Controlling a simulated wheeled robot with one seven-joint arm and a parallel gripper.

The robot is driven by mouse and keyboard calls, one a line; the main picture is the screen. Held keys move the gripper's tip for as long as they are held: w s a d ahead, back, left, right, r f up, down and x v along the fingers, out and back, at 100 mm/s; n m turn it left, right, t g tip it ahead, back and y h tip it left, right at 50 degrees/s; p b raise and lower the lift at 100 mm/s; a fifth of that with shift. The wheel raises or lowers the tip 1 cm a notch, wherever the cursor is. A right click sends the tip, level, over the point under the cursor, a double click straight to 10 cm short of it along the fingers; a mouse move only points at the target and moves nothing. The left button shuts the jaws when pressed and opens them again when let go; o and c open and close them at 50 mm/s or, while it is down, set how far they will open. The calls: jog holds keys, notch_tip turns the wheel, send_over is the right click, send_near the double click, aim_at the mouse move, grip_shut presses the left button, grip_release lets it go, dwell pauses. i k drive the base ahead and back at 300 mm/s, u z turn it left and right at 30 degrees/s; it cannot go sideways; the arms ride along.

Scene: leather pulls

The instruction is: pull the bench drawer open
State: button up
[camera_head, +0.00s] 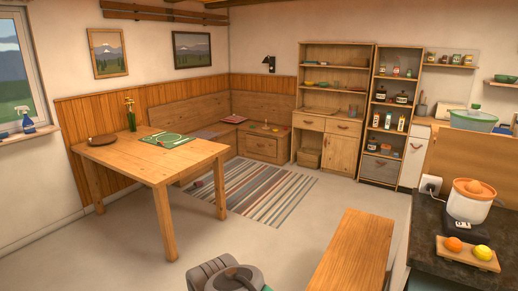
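The wooden corner bench (190,112) runs along the panelled back wall. Its right end has a drawer front (263,147), with a small dark pull near its upper middle. The drawer looks shut, though it is small and far off. My gripper is not in view. Grey rounded parts at the bottom edge look like parts of my own body, far from the drawer.
A wooden table (135,155) with a plate and a green setting stands left of the drawer. A striped rug (262,192) lies before the bench. A plank-topped bench (352,255) and dark counter (470,275) stand at front right. Grey floor (275,238) between is clear.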

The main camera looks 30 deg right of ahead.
aim_at(266, 143)
jog(key=z, duration=0.2)
jog(key=i, duration=0.8)
jog(key=z, duration=0.9)
jog(key=i, duration=2.35)
jog(key=z, duration=0.65)
jog(key=i, duration=2.65)
jog(key=u, duration=0.55)
jog(key=i, duration=2.4)
jog(key=u, duration=1.1)
jog(key=i, duration=1.1)
jog(key=u, duration=0.25)
